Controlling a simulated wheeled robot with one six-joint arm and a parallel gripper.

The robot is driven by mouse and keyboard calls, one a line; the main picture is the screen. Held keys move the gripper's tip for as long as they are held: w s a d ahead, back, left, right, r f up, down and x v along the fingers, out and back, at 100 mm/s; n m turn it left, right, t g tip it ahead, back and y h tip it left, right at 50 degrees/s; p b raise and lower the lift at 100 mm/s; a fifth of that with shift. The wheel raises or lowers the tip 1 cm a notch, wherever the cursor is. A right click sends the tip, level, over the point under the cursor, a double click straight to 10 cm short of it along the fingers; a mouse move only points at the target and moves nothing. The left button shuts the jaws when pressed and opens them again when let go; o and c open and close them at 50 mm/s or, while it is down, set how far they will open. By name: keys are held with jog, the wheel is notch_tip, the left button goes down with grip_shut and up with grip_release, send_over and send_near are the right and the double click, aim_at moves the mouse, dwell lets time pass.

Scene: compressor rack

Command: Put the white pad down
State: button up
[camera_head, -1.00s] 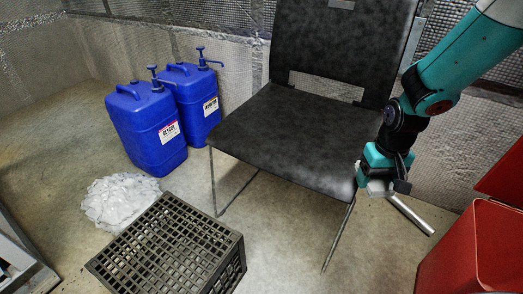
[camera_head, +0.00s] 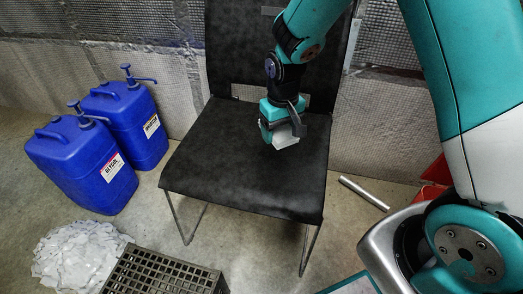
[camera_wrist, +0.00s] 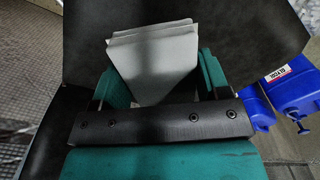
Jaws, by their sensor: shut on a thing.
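My gripper (camera_head: 279,128) points down over the seat of a black chair (camera_head: 225,165), towards the back of the seat. It is shut on the white pad (camera_head: 286,140), whose pale end shows below the fingers. In the wrist view the pad (camera_wrist: 153,62) looks like a small stack of light grey-white layers between the two teal fingers of my gripper (camera_wrist: 155,80). The dark seat (camera_wrist: 85,40) lies behind it. I cannot tell whether the pad touches the seat. My fingers hide part of the pad in the head view.
Two blue jugs (camera_head: 85,165) stand left of the chair. A white heap (camera_head: 78,258) and a dark grid crate (camera_head: 165,275) are at the front left. A metal tube (camera_head: 364,193) lies on the floor at right, near a partly hidden red container (camera_head: 437,172).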

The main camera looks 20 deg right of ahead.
notch_tip(320, 180, up, 6)
jog(key=p, duration=0.4)
send_over(263, 172)
jog(key=shift+n, duration=0.3)
notch_tip(263, 172, down, 20)
jog(key=b, duration=0.5)
jog(key=shift+r, duration=0.1)
